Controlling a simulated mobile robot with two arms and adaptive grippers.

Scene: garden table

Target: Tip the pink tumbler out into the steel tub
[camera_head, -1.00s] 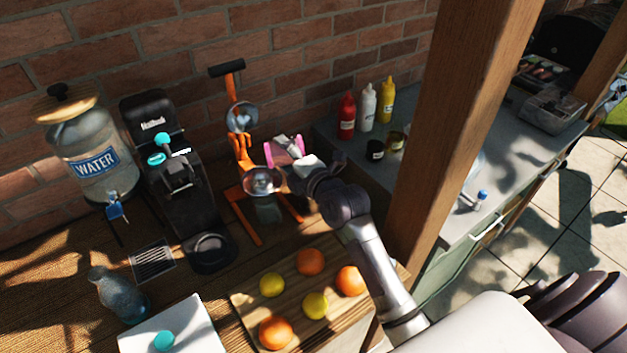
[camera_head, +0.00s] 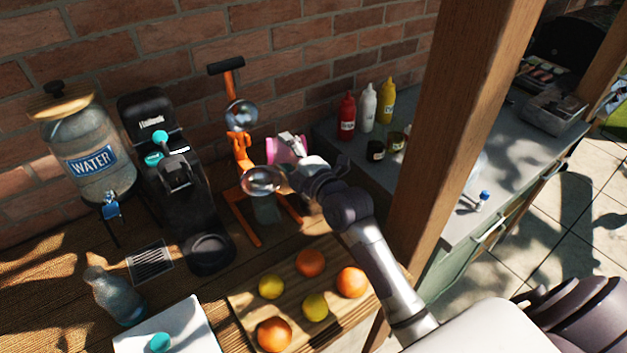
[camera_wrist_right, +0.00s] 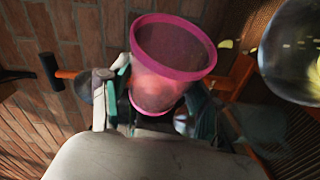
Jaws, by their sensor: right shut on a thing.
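My right gripper (camera_head: 291,148) is shut on the pink tumbler (camera_head: 272,151) beside the orange juicer. The tumbler is see-through pink and held clear of the table, tilted onto its side. In the right wrist view the tumbler (camera_wrist_right: 172,65) sits between the fingers (camera_wrist_right: 160,105), its wide mouth turned towards the top of the picture. I cannot tell what is inside it. A shiny round bowl (camera_head: 262,181) on the juicer is near the gripper. A grey rectangular tub (camera_head: 553,112) stands far right on the counter; I cannot tell whether it is the steel tub. My left gripper is out of view.
The orange juicer (camera_head: 240,150) stands by the brick wall. A coffee machine (camera_head: 180,180) and water dispenser (camera_head: 88,150) are left. A board (camera_head: 335,325) with several fruits lies in front. Sauce bottles (camera_head: 367,108) and a wooden post (camera_head: 455,120) are right.

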